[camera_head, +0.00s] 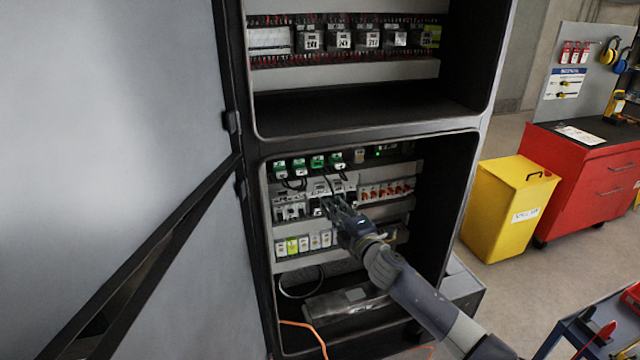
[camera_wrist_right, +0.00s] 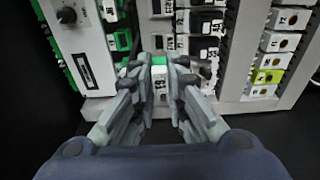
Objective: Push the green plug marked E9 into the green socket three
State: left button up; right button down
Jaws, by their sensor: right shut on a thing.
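My right gripper (camera_head: 332,205) reaches into the lower bay of the open cabinet, in front of the middle row of modules. In the right wrist view its two fingers (camera_wrist_right: 160,82) are closed on the green plug (camera_wrist_right: 158,61), a small piece with a green top and a white marked face; the mark is too small to read. Green sockets (camera_head: 317,161) sit in a row on the upper rail of this bay, up and left of the gripper. They show at the left in the wrist view (camera_wrist_right: 120,41). The plug is apart from them. My left gripper is not in view.
White modules (camera_head: 290,211) and red-marked switches (camera_head: 385,190) stand close around the gripper. A lower rail holds white and yellow-green blocks (camera_head: 292,246). The cabinet door (camera_head: 120,130) stands open at left. A yellow bin (camera_head: 508,205) and red tool cabinet (camera_head: 590,175) stand to the right.

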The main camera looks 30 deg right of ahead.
jog(key=shift+r, duration=0.15)
notch_tip(320, 180, up, 6)
jog(key=p, duration=0.5)
jog(key=shift+p, duration=0.4)
jog(key=shift+w+d+b, duration=0.25)
jog(key=shift+w+b, duration=0.05)
jog(key=shift+w, duration=0.8)
jog(key=shift+w+d+b, duration=0.25)
jog(key=shift+w, duration=0.8)
jog(key=shift+w+d+b, duration=0.25)
jog(key=shift+w+b, duration=0.05)
jog(key=shift+w, duration=0.8)
jog(key=shift+w+d+b, duration=0.2)
jog(key=shift+w+b, duration=0.05)
jog(key=shift+w, duration=0.45)
jog(key=shift+w+d+b, duration=0.15)
jog(key=shift+w+b, duration=0.1)
jog(key=shift+w, duration=0.45)
jog(key=c, duration=1.5)
grip_release()
jog(key=shift+c, duration=0.2)
